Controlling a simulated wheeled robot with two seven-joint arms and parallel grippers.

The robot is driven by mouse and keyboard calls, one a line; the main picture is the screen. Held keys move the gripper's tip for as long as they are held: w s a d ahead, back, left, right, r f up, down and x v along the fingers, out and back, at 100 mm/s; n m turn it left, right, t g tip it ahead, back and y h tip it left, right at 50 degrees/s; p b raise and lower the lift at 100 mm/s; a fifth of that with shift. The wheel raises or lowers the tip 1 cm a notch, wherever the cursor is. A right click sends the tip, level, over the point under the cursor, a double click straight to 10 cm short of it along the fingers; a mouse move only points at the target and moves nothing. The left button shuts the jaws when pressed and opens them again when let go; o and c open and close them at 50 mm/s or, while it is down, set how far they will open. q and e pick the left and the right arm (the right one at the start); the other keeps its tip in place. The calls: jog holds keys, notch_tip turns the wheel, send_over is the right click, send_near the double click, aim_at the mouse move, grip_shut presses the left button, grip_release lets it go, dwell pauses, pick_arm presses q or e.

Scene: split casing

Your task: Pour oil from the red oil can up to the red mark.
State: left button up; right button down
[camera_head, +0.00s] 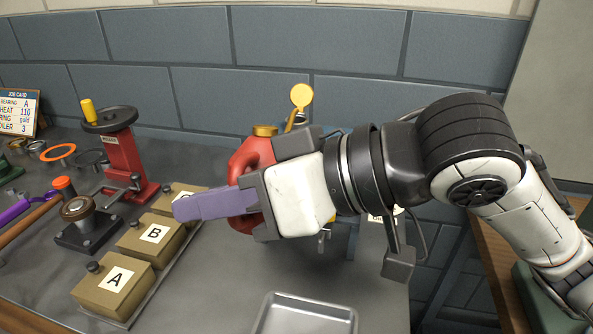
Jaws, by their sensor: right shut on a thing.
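The red oil can (247,158) stands at the back middle of the bench, with a gold cap (264,130) on top. My right gripper (215,203) reaches in from the right in front of the can, and its purple finger lies across the can's lower part. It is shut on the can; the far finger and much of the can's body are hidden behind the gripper. I cannot make out a red mark. My left gripper is out of view.
Boxes A (114,287), B (152,237) and a third stand in a row left of the gripper. A red press (124,155) stands behind them. A metal tray (306,314) lies at the front. A round yellow piece (301,96) rises behind the gripper.

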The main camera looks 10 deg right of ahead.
jog(key=s+a+r+n+t+p, duration=0.2)
jog(key=s+r+p, duration=0.2)
jog(key=r, duration=0.2)
jog(key=shift+s+r+n+p, duration=0.15)
jog(key=shift+s+n+p, duration=0.15)
jog(key=shift+p, duration=0.1)
jog(key=shift+d+h, duration=0.1)
jog(key=shift+h, duration=0.2)
jog(key=w+d+m+t+h, duration=0.1)
jog(key=w+d, duration=0.2)
jog(key=w+d+f+m+t+h, duration=0.1)
jog(key=w+d+m, duration=0.1)
jog(key=w+d, duration=0.1)
jog(key=w+d+m+t+h, duration=0.2)
jog(key=w+d, duration=0.1)
jog(key=w, duration=0.1)
jog(key=shift+d+f, duration=0.35)
jog(key=shift+d, duration=0.05)
jog(key=w+d+f+m+t+h, duration=0.1)
jog(key=w+d+f+m+h, duration=0.1)
jog(key=d, duration=0.6)
jog(key=w+d+f+m+t+h, duration=0.1)
jog(key=d+f+m+h, duration=0.3)
jog(key=d, duration=0.5)
jog(key=shift+w+h, duration=0.6)
jog(key=shift+w, duration=0.3)
